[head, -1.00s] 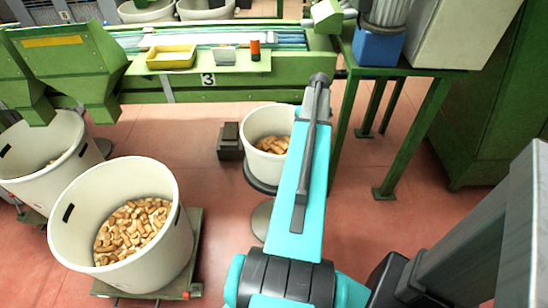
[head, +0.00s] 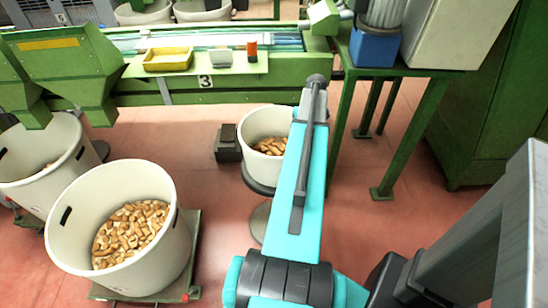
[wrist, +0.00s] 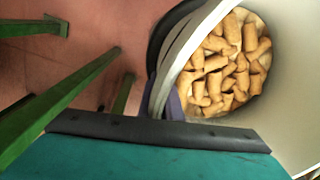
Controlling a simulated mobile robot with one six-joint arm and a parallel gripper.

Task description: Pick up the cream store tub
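Several cream tubs of corks are in view, and I cannot tell by looks alone which is the store tub. One cream tub (head: 258,124) stands on a dark round base in the middle of the head view, partly hidden by my teal arm. A wide cream tub (head: 118,180) stands at the front left, and another cream tub (head: 30,170) is at the left edge. The wrist view shows a cream tub (wrist: 285,125) close up, with corks (wrist: 225,68) inside. My gripper's fingers show in neither view.
A green machine (head: 230,92) runs across the back, with a yellow tray (head: 168,59), a small grey box (head: 221,58) and an orange cylinder (head: 252,50) on its shelf. A green-legged table (head: 420,135) stands right of my arm. Red floor (head: 215,200) lies open between the tubs.

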